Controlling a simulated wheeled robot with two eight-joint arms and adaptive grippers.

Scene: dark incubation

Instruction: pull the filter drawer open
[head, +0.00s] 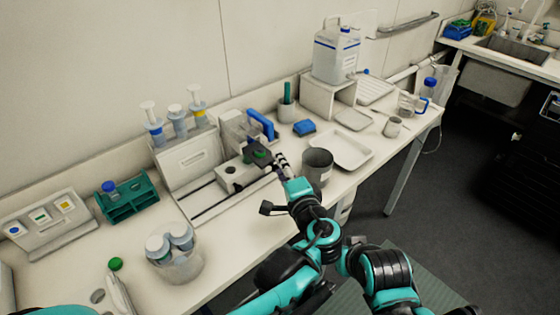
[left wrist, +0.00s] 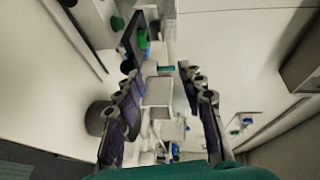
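A white bench device (head: 190,157) with syringes on top and a rail along its front stands against the wall in the head view. At its right end is a dark block with a green knob (head: 258,154), which also shows in the left wrist view (left wrist: 137,42). I cannot tell for sure which part is the filter drawer. My left gripper (head: 280,162) is just right of the dark block. In the left wrist view its fingers (left wrist: 160,88) are spread apart, with nothing seen held between them. My right gripper is not in view.
A grey cup (head: 317,167) stands close to my left gripper, with a white tray (head: 346,150) behind it. A teal rack (head: 128,200), a beaker with capped tubes (head: 178,264) and a button panel (head: 45,225) are at left. The front bench strip is mostly free.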

